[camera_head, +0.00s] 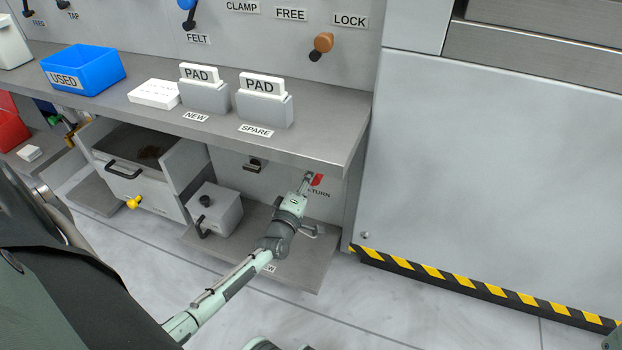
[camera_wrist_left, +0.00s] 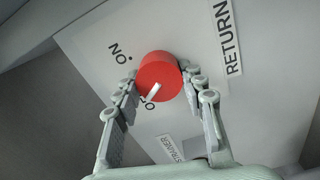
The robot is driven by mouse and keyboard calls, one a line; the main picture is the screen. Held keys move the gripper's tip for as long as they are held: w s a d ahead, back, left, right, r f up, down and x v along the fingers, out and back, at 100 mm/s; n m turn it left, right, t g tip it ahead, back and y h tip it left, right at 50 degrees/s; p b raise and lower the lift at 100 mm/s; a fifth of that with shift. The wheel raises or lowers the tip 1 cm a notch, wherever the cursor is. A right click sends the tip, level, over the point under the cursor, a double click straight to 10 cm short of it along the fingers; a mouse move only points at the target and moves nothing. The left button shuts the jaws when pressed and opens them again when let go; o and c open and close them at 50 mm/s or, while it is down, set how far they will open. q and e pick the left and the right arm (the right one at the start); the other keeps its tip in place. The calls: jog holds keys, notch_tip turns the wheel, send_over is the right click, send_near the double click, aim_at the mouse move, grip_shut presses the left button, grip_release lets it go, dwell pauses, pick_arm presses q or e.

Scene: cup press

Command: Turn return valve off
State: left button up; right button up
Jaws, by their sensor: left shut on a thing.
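The return valve is a round red knob on a light panel, seen in the left wrist view (camera_wrist_left: 158,72) and partly behind my gripper in the head view (camera_head: 318,180). My left gripper (camera_head: 308,177) is shut on it; in the left wrist view its fingers (camera_wrist_left: 158,80) sit on either side of the knob. The knob's white pointer mark points toward a partly hidden label starting with O (camera_wrist_left: 149,104), not toward the ON label (camera_wrist_left: 118,53). The RETURN label (camera_wrist_left: 228,40) is beside the knob.
A grey shelf (camera_head: 318,143) overhangs my left gripper. A grey box (camera_head: 214,211) with a black handle and a larger white drawer (camera_head: 140,185) stand left of my arm. A cabinet wall (camera_head: 480,165) with a striped bottom edge is at right.

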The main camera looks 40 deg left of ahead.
pick_arm(q)
jog(key=shift+f+n, duration=0.1)
jog(key=shift+n, duration=1)
jog(key=shift+b, duration=0.3)
jog(key=o, duration=1.2)
jog(key=shift+c, duration=0.2)
jog(key=v, duration=1.2)
jog(key=shift+s, duration=0.2)
